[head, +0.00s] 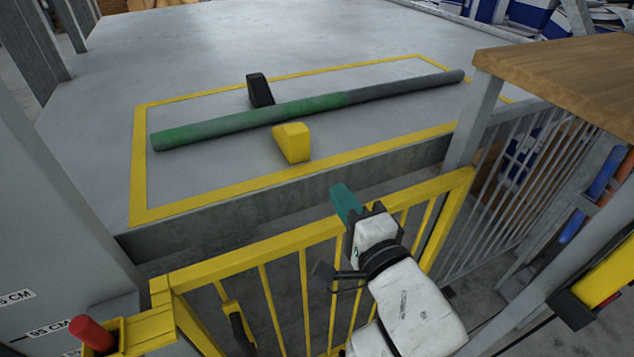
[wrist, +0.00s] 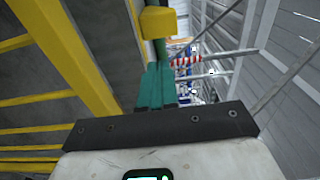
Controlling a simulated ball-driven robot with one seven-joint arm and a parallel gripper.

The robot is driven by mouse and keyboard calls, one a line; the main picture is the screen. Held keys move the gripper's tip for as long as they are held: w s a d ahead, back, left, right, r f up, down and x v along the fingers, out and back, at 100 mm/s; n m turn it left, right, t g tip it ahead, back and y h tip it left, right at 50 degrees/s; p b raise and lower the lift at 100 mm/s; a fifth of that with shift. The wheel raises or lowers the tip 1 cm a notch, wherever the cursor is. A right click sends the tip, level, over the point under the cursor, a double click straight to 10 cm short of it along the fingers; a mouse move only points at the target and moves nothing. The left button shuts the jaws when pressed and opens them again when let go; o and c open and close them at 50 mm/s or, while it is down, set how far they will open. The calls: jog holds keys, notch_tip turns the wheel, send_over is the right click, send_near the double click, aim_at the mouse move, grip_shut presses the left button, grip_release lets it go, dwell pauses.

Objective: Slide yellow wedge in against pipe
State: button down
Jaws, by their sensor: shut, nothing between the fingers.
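The yellow wedge (head: 293,144) sits on the grey platform on the near side of the long pipe (head: 300,108), which is green at left and grey at right. The wedge's far end is close to the pipe; I cannot tell whether they touch. A black wedge (head: 259,90) stands against the far side of the pipe. My gripper (head: 344,203) has teal fingers, shut and empty, in front of the platform's near edge, to the right of and nearer than the yellow wedge. In the wrist view, the shut fingers (wrist: 155,85) point toward the yellow wedge (wrist: 158,22), apart from it.
A yellow outline (head: 139,170) surrounds the pipe on the platform (head: 90,110). A yellow gate (head: 270,245) stands below my gripper at the near edge. A wooden-topped bench (head: 560,65) is at right. The platform around the yellow wedge is clear.

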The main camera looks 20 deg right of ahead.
aim_at(300, 155)
jog(key=shift+y, duration=0.5)
jog(key=w+p, duration=0.1)
jog(key=w, duration=0.3)
jog(key=w+p, duration=0.2)
jog(key=w, duration=0.2)
jog(key=w+a+f+p, duration=0.1)
jog(key=w+p, duration=0.1)
jog(key=w, duration=0.2)
jog(key=shift+w+f, duration=0.15)
jog(key=shift+w, duration=0.15)
jog(key=shift+w+b, duration=0.65)
jog(key=shift+w, duration=1.2)
jog(key=shift+s, duration=0.1)
